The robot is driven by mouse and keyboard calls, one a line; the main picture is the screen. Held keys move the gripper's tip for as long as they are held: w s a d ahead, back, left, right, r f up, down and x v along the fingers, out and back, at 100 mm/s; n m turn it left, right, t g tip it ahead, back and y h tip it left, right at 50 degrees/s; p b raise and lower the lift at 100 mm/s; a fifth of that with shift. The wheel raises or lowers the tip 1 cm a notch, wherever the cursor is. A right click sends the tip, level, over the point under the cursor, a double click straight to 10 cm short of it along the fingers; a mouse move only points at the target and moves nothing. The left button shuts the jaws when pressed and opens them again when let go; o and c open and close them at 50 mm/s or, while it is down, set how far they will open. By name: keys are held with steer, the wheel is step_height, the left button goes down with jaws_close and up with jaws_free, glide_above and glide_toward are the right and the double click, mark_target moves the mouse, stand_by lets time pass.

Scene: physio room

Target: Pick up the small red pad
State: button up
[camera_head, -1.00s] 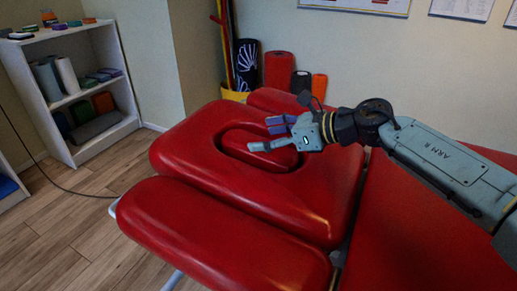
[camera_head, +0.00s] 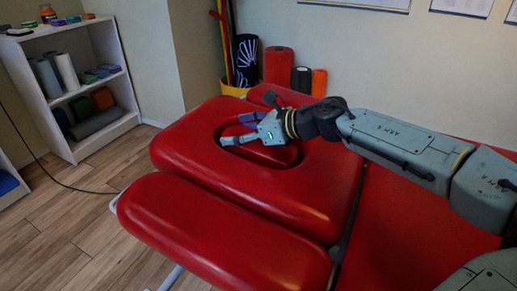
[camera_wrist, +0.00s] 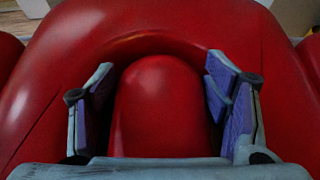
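The small red pad (camera_head: 268,154) lies in the face opening of the red treatment table's headrest (camera_head: 200,140). It also shows in the wrist view (camera_wrist: 160,105) as a rounded red shape between my fingers. My gripper (camera_head: 232,130) is open, with one finger on each side of the pad. In the wrist view my gripper (camera_wrist: 162,108) shows both purple-lined fingers apart, with a dark gap between each finger and the pad. The pad's near end is hidden behind the gripper body in the wrist view.
A long red armrest cushion (camera_head: 225,235) lies in front of the headrest. A white shelf (camera_head: 78,85) with rolls and blocks stands at the left. Rolls and a yellow bin (camera_head: 235,91) stand by the back wall. Wooden floor is free at the lower left.

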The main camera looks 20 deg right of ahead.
steer(key=c, duration=0.7)
steer(key=shift+c, duration=0.2)
